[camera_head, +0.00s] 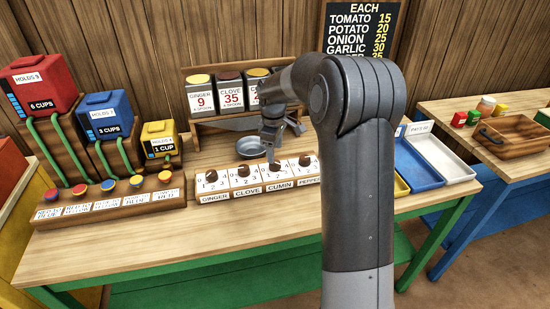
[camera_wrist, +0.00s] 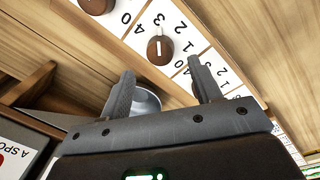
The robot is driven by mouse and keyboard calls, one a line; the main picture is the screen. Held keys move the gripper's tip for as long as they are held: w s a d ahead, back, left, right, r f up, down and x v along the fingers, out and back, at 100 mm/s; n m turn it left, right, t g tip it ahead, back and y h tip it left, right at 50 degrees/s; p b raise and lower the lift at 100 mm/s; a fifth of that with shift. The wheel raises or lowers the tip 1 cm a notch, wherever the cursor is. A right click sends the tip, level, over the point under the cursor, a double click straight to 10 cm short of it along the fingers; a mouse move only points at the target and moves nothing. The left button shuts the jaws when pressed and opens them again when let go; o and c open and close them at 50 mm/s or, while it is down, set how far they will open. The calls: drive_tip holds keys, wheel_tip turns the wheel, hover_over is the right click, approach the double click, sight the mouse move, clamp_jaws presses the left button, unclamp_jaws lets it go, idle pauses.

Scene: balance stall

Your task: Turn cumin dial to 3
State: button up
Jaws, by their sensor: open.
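The cumin dial (camera_head: 274,166) is a brown knob on a white numbered card above the CUMIN label, third from the left in a row. My open gripper (camera_head: 275,133) hangs above and behind it, empty and apart from it. In the wrist view, what I take to be the cumin dial (camera_wrist: 160,50) lies beyond the spread fingers (camera_wrist: 165,92). Its pale pointer tip seems to point at the 3. A neighbouring knob (camera_wrist: 97,4) is cut by the top edge.
The ginger dial (camera_head: 211,177), clove dial (camera_head: 243,171) and pepper dial (camera_head: 305,160) stand close beside. A metal bowl (camera_head: 251,149) is just behind the row. Spice jars (camera_head: 201,96) stand on a shelf at the back. The table front (camera_head: 200,240) is clear.

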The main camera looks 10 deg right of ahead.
sight(274, 165)
drive_tip(key=r, duration=0.5)
drive_tip(key=shift+s+a+r, duration=0.15)
drive_tip(key=shift+s+r, duration=0.05)
drive_tip(key=shift+r, duration=0.1)
drive_tip(key=s+a+r+m+t, duration=0.1)
drive_tip(key=s+r+m, duration=0.3)
drive_tip(key=s, duration=0.5)
drive_tip(key=s+a+r+m+t, duration=0.1)
drive_tip(key=s+a+r, duration=0.1)
drive_tip(key=s+r, duration=0.55)
drive_tip(key=s+f+m+t, duration=0.2)
drive_tip(key=s+m, duration=0.4)
drive_tip(key=s, duration=1.4)
drive_tip(key=shift+f+t+y, duration=0.3)
drive_tip(key=shift+f+t, duration=0.1)
drive_tip(key=shift+f, duration=0.4)
